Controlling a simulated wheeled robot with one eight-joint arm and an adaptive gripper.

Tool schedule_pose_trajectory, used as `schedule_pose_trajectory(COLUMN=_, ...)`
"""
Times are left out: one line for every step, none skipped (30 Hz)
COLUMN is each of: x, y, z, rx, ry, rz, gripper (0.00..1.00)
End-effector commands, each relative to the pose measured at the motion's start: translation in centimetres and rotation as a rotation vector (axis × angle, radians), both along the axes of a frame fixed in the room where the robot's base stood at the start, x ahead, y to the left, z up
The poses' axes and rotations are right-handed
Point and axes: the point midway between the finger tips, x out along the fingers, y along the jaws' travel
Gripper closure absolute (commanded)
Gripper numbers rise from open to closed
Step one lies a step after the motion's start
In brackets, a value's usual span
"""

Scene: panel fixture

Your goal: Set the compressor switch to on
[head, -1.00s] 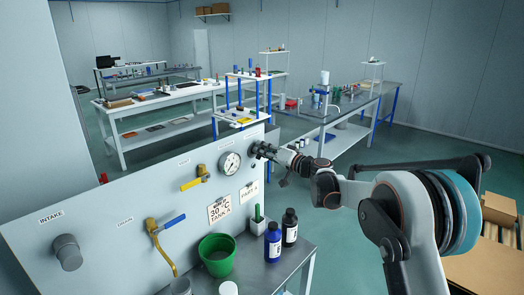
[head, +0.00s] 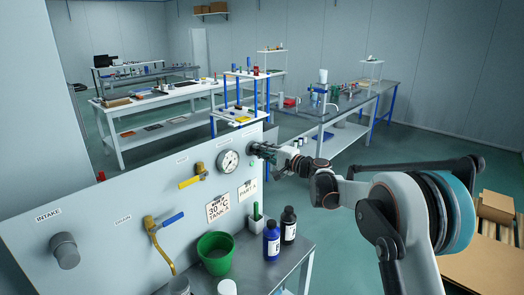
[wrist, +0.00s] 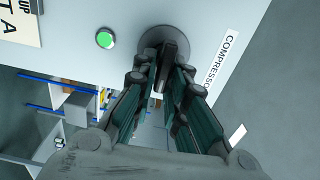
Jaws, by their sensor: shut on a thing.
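The compressor switch (wrist: 167,38) is a round grey base with a dark knob handle on the panel, beside the "COMPRESSOR" label (wrist: 223,60). My gripper (wrist: 165,78) has its two green-padded fingers on either side of the handle and is shut on it. The fingers partly hide the handle. In the head view my gripper (head: 263,151) is at the panel's right end, where it largely hides the switch. A green lamp (wrist: 105,38) beside the switch looks bright.
The panel (head: 110,205) also carries a gauge (head: 228,160), a yellow valve (head: 193,177), a blue-handled drain valve (head: 163,225) and a grey intake knob (head: 65,250). A green bucket (head: 216,254) and bottles (head: 271,240) stand on the bench below.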

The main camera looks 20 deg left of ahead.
Motion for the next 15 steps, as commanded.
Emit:
schedule_pose_trajectory(x=0.06, y=-0.1, z=-0.12, rx=0.003, ry=0.011, rz=-0.001, gripper=1.0)
schedule_pose_trajectory(x=0.06, y=-0.1, z=-0.13, rx=0.006, ry=0.017, rz=-0.001, gripper=1.0)
schedule_pose_trajectory(x=0.06, y=-0.1, z=-0.15, rx=0.009, ry=0.023, rz=-0.001, gripper=1.0)
schedule_pose_trajectory(x=0.06, y=-0.1, z=-0.16, rx=0.011, ry=0.029, rz=-0.001, gripper=1.0)
schedule_pose_trajectory(x=0.06, y=-0.1, z=-0.16, rx=0.012, ry=0.033, rz=-0.001, gripper=1.0)
schedule_pose_trajectory(x=0.06, y=-0.1, z=-0.17, rx=0.014, ry=0.036, rz=-0.001, gripper=1.0)
schedule_pose_trajectory(x=0.06, y=-0.1, z=-0.17, rx=0.015, ry=0.038, rz=-0.001, gripper=1.0)
schedule_pose_trajectory(x=0.06, y=-0.1, z=-0.18, rx=0.016, ry=0.04, rz=-0.001, gripper=1.0)
schedule_pose_trajectory(x=0.05, y=-0.1, z=-0.18, rx=0.016, ry=0.041, rz=-0.001, gripper=1.0)
schedule_pose_trajectory(x=0.05, y=-0.1, z=-0.18, rx=0.016, ry=0.042, rz=-0.001, gripper=1.0)
schedule_pose_trajectory(x=0.05, y=-0.1, z=-0.18, rx=0.016, ry=0.042, rz=-0.001, gripper=1.0)
schedule_pose_trajectory(x=0.05, y=-0.1, z=-0.18, rx=0.016, ry=0.042, rz=-0.001, gripper=1.0)
schedule_pose_trajectory(x=0.05, y=-0.1, z=-0.18, rx=0.016, ry=0.042, rz=-0.001, gripper=1.0)
schedule_pose_trajectory(x=0.05, y=-0.1, z=-0.18, rx=0.016, ry=0.042, rz=-0.001, gripper=1.0)
schedule_pose_trajectory(x=0.05, y=-0.1, z=-0.19, rx=0.016, ry=0.042, rz=-0.001, gripper=1.0)
